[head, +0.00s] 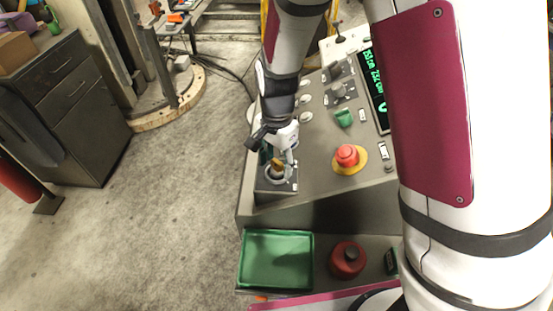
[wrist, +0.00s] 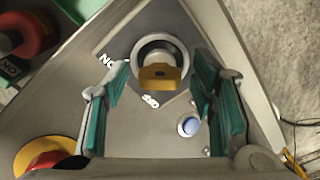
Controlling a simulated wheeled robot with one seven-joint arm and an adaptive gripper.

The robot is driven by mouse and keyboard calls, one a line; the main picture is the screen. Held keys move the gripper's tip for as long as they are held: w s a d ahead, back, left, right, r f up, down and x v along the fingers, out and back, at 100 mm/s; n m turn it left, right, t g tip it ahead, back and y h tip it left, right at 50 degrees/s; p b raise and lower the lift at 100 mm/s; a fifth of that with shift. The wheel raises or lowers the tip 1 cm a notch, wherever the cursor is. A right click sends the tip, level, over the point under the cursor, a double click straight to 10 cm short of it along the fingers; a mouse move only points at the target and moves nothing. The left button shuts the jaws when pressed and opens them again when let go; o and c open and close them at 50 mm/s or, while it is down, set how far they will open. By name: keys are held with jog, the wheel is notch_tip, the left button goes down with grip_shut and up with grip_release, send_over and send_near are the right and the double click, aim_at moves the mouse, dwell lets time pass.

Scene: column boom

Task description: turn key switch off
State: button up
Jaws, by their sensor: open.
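The key switch (head: 277,174) sits at the near left corner of the sloped grey console, with a round metal collar and a brass-coloured key. In the wrist view the key (wrist: 159,77) stands in its collar on a dark plate with white lettering; one end reads "ON", the other label is partly hidden by the key's side and hard to read. My gripper (head: 273,150) is just above the switch. In the wrist view my gripper (wrist: 162,108) is open, its green-padded fingers on either side of the key and apart from it.
A red emergency button (head: 347,155) on a yellow base is right of the switch. A green knob (head: 343,117) and a lit display (head: 376,88) lie farther up. A blue-white button (wrist: 189,126) is close to the fingers. Below are a green tray (head: 276,260) and a red round object (head: 347,260).

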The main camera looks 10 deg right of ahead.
jog(key=shift+f, duration=0.15)
jog(key=shift+c, duration=0.6)
jog(key=c, duration=1)
jog(key=shift+n, duration=0.3)
jog(key=n, duration=0.7)
jog(key=shift+d, duration=0.1)
jog(key=n, duration=0.4)
jog(key=shift+n, duration=2.1)
